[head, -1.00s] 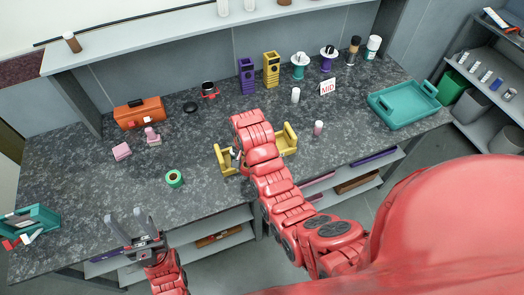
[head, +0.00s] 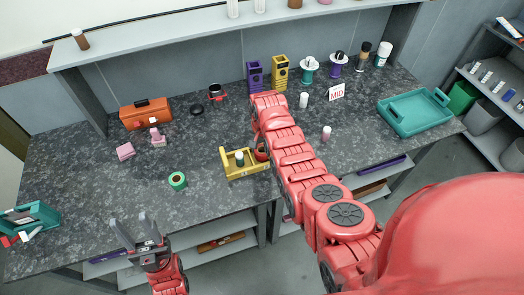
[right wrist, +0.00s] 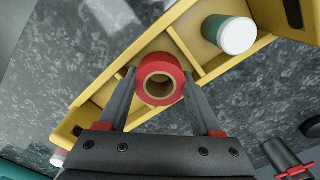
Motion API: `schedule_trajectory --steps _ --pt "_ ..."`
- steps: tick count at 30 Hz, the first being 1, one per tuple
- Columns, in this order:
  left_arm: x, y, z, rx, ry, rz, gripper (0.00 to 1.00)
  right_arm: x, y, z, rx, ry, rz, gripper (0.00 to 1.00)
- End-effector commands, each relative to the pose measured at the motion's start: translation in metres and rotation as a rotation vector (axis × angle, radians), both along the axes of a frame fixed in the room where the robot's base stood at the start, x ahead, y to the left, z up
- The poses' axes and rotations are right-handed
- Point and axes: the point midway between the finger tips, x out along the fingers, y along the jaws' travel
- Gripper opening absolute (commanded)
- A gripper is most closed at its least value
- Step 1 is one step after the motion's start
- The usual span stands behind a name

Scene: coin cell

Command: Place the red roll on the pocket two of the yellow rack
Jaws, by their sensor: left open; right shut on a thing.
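The yellow rack (head: 245,173) stands on the dark countertop, and in the right wrist view (right wrist: 150,38) it runs diagonally, divided into pockets. A green bottle with a white cap (right wrist: 235,35) stands in one pocket; it also shows in the head view (head: 240,158). My right gripper (right wrist: 160,84) is shut on the red roll (right wrist: 159,65), its hole facing the camera. The roll overlaps the pocket beside the bottle; I cannot tell if it touches the rack. My right arm partly hides the rack's right side in the head view. My left gripper (head: 133,228) is open and empty at the front edge.
A green roll (head: 177,181) lies left of the rack. A pink-and-white bottle (head: 326,133) stands to its right. The counter between rack and green roll is clear.

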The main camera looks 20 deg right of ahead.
Motion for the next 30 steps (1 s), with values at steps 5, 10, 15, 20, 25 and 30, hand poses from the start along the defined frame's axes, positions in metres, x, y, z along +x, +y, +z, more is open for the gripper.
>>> schedule_trajectory --steps 5,10,15,20,25,30 --pt "0.0 0.0 0.005 0.0 0.0 0.0 0.5 -0.001 0.0 -0.012 0.0 0.004 -0.001 0.1" --pt "0.0 0.0 0.005 0.0 0.0 0.0 0.5 0.0 0.0 -0.016 0.0 -0.001 -0.001 0.1" --pt "0.0 0.0 0.005 0.0 0.0 0.0 0.5 0.0 0.0 -0.016 0.0 -0.001 0.0 0.1" --pt "0.0 0.0 0.001 0.0 0.0 0.0 0.5 0.0 0.0 -0.02 -0.001 -0.001 0.0 0.1" --pt "0.0 0.0 0.002 0.0 0.0 0.0 0.5 0.0 0.0 -0.019 -0.001 -0.001 0.0 0.78" --pt "0.0 0.0 0.002 0.0 0.0 0.0 0.5 0.0 0.0 -0.019 -0.001 -0.001 0.0 0.78"
